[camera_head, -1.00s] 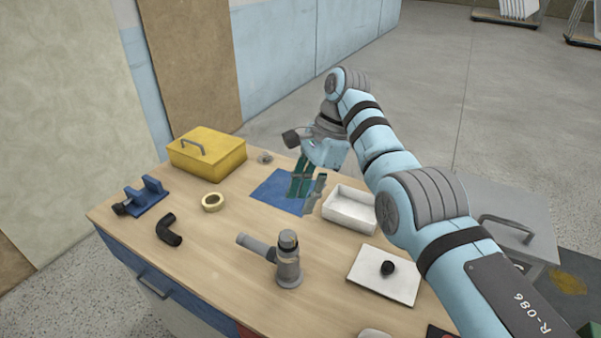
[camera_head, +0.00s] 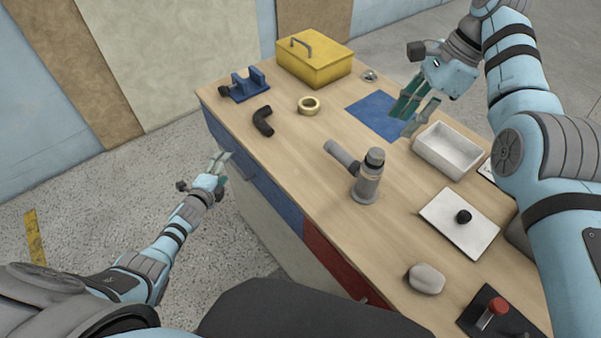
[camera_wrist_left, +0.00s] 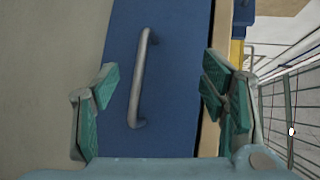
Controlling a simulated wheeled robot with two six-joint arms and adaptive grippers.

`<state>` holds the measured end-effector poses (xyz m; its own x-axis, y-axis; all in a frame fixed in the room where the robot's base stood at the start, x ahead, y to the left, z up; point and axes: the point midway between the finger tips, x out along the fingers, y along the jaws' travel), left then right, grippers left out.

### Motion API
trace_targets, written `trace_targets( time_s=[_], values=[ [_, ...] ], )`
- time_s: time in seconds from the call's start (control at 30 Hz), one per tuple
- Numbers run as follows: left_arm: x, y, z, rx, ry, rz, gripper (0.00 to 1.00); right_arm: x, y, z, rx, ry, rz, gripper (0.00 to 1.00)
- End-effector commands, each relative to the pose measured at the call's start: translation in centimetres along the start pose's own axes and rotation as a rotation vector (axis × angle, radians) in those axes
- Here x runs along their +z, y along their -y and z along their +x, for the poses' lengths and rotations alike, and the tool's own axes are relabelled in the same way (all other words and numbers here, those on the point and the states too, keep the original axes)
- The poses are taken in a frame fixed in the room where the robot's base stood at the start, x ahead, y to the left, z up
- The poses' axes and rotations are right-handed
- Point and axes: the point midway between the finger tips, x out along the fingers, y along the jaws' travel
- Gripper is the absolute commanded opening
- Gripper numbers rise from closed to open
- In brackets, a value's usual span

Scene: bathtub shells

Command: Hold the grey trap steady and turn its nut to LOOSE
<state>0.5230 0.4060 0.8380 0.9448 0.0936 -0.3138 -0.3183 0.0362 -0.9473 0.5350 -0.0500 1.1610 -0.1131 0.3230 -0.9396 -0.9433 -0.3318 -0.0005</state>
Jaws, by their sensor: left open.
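The grey trap (camera_head: 367,185) stands upright on the wooden workbench, with a side pipe (camera_head: 342,153) pointing to the back left. A darker round nut or cap (camera_head: 375,157) is at its top; no LOOSE mark is readable. My left gripper (camera_head: 222,162) is open and empty, off the bench's left side by the blue drawer front. In the left wrist view the drawer handle (camera_wrist_left: 141,80) shows between its open fingers (camera_wrist_left: 160,82). My right gripper (camera_head: 415,108) is open and empty above the bench, behind and right of the trap, by the blue mat (camera_head: 371,112).
A white tray (camera_head: 446,150) and a white board (camera_head: 458,222) with a black knob lie right of the trap. A black elbow (camera_head: 262,121), tape ring (camera_head: 308,105), blue holder (camera_head: 245,84) and yellow box (camera_head: 315,60) stand behind. Bare wood lies left of the trap.

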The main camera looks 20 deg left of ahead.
Motion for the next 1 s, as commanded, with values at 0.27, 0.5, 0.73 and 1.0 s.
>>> trace_targets(
  time_s=[0.27,0.5,0.73,1.0],
  values=[
    [-4.8,22.4,0.7,-0.605,-0.145,0.882,0.66,0.0,0.0,0.0,0.0,0.0,0.0,0.33],
    [-20.4,18.3,-8.7,-1.078,-0.547,1.368,0.66,0.0,0.0,0.0,0.0,0.0,0.0,0.33],
    [-25.1,14.3,-13.4,-1.24,-0.733,1.467,0.66,0.0,0.0,0.0,0.0,0.0,0.0,0.33],
    [-29.8,15.0,-12.3,-1.25,-0.741,1.465,0.66,0.0,0.0,0.0,0.0,0.0,0.0,0.33]
  ],
)
